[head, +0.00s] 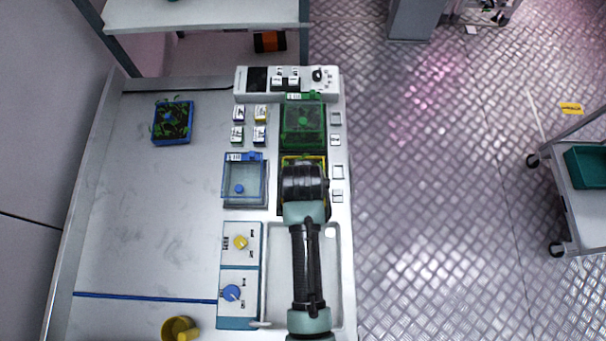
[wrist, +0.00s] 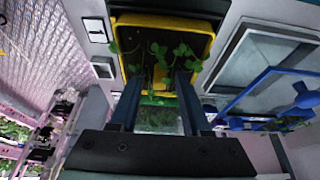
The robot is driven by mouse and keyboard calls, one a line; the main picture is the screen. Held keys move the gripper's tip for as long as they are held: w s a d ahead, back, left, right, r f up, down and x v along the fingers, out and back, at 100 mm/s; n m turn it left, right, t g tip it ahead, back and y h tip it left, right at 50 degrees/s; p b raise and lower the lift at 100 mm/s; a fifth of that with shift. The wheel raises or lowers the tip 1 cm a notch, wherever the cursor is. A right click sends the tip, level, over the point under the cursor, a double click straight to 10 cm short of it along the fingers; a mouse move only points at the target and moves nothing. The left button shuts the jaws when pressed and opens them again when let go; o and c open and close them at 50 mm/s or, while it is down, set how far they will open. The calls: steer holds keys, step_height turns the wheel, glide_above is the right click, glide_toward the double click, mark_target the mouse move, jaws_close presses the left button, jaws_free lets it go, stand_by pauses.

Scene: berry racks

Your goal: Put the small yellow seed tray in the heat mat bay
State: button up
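The small yellow seed tray (wrist: 207,45) holds dark soil and green seedlings, and fills the upper middle of the wrist view. In the head view its yellow rim (head: 318,160) shows just below a green see-through lid (head: 303,125), mostly hidden under my arm. It appears to be at a dark-edged bay (head: 289,211) on the bench unit; whether it is fully seated I cannot tell. My gripper (wrist: 158,78) points down over the tray, its two dark fingers apart, with leaves showing between them. No bay label is readable to tell which is the heat mat bay.
A blue tray of seedlings (head: 172,137) stands at the left of the bench. A blue-lidded bay (head: 244,182) is left of my gripper. A panel with yellow and blue knobs (head: 240,268) and a yellow cup (head: 180,329) are nearer. The left bench top is mostly clear.

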steer(key=shift+r, duration=0.45)
steer(key=v, duration=1.1)
steer(key=w+a+r+t, duration=0.1)
steer(key=w+r+t, duration=0.5)
steer(key=r, duration=0.8)
steer(key=w+a+r+t, duration=0.1)
steer(key=w+r+t, duration=0.55)
steer(key=r, duration=0.65)
step_height(320, 180, up, 16)
steer(key=d+t, duration=0.1)
steer(key=t, duration=0.2)
steer(key=s+r+t, duration=0.3)
steer(key=s+r, duration=0.2)
steer(key=r, duration=0.4)
steer(key=s+d+r+t, duration=0.1)
steer(key=s+r+t, duration=0.3)
steer(key=r, duration=0.5)
steer(key=shift+s+r, duration=0.2)
steer(key=shift+s, duration=0.35)
steer(key=shift+t, duration=0.25)
